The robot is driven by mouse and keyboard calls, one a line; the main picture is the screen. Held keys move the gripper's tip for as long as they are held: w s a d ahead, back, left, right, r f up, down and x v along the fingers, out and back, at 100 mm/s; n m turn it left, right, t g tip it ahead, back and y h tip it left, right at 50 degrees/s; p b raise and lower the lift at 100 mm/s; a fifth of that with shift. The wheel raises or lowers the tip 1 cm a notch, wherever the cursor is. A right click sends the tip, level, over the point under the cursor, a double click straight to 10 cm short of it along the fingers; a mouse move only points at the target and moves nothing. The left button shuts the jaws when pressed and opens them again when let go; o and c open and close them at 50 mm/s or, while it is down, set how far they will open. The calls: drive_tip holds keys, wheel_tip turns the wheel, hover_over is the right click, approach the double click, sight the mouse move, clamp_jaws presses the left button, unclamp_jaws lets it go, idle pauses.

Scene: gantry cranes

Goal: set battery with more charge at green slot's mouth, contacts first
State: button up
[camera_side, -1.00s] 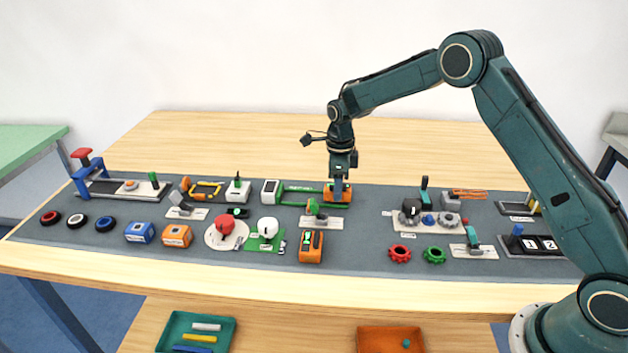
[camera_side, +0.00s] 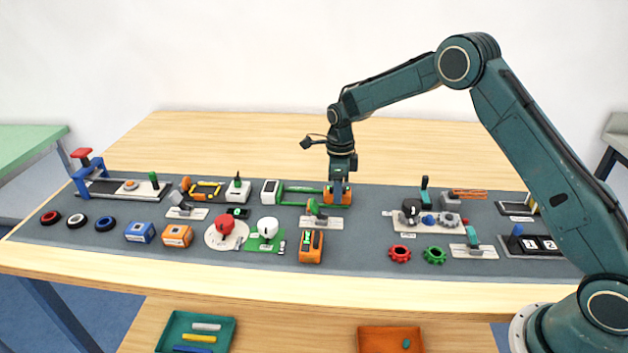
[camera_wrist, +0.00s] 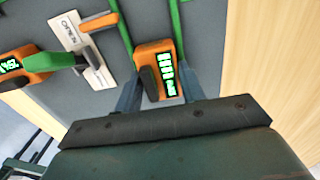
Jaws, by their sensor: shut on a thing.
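An orange battery (camera_side: 331,198) with a dark grip is between the fingers of my gripper (camera_side: 338,190). In the wrist view my gripper (camera_wrist: 160,90) is shut on this battery (camera_wrist: 144,52), whose display shows several green bars. The battery is at the right end of the green slot's rails (camera_side: 301,189), and one rail (camera_wrist: 177,28) runs away beside it in the wrist view. Its contacts are hidden. A second orange battery (camera_side: 311,254) stands nearer the front edge; its display (camera_wrist: 10,66) also shows in the wrist view, too small to compare surely.
A white-and-green block (camera_side: 270,191) is at the rails' left end. A labelled plate with a green lever (camera_side: 313,208) stands just in front of the rails. The wooden table behind the mat is clear.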

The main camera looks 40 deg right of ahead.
drive_tip(key=shift+f, duration=0.1)
drive_tip(key=o, duration=1)
drive_tip(key=shift+r, duration=3.5)
